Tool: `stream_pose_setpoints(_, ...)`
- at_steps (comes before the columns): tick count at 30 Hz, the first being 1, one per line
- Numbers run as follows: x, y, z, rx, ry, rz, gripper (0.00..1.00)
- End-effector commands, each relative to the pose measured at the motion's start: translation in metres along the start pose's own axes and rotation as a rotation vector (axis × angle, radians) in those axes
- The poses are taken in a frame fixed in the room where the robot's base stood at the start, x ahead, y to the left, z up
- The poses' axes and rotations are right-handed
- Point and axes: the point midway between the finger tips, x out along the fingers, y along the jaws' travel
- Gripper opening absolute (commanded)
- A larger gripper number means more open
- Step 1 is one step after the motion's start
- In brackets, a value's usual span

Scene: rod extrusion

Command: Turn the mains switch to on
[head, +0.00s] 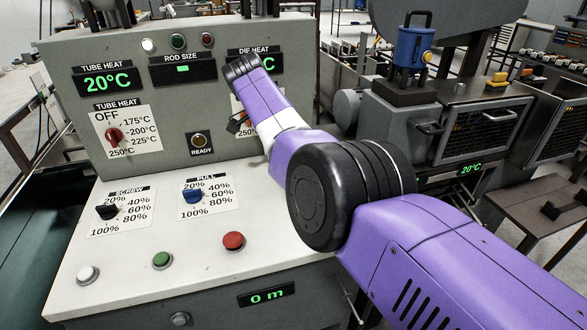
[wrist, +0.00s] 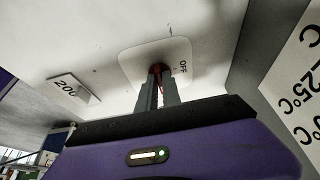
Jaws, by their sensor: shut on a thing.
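In the wrist view, a red switch knob (wrist: 157,69) sits on a white label plate (wrist: 140,61) marked OFF. I take it for the mains switch. My gripper (wrist: 158,84) is shut on this knob, with a grey finger on each side of it. The fingers hide most of the knob, so I cannot tell which way it points. The OFF mark is to the right of the knob; no ON mark can be seen. In the head view my arm crosses the right of the control panel (head: 60,60), and neither my gripper nor this knob can be made out there.
In the wrist view a plate marked 200 (wrist: 75,88) is to the left, and a temperature scale (wrist: 300,85) at right. The head view shows a red tube heat knob (head: 113,136), a sloped desk (head: 130,255) with knobs and buttons, and lit green displays.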

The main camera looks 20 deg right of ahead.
Motion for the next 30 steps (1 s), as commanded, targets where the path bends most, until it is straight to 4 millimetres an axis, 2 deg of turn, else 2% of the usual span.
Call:
stream_pose_setpoints(15, -0.0002, -0.0001, -0.0002, 0.010, -0.002, 0.003, 0.00)
stream_pose_setpoints(16, -0.0001, 0.0000, -0.0001, 0.010, -0.002, 0.003, 0.15)
stream_pose_setpoints(18, -0.0001, -0.0001, -0.0001, 0.010, -0.002, 0.003, 0.29)
stream_pose_setpoints(19, -0.0001, -0.0001, -0.0001, 0.009, -0.002, 0.003, 0.31)
stream_pose_setpoints(30, -0.0014, -0.0002, -0.0014, 0.008, -0.001, 0.003, 0.31)
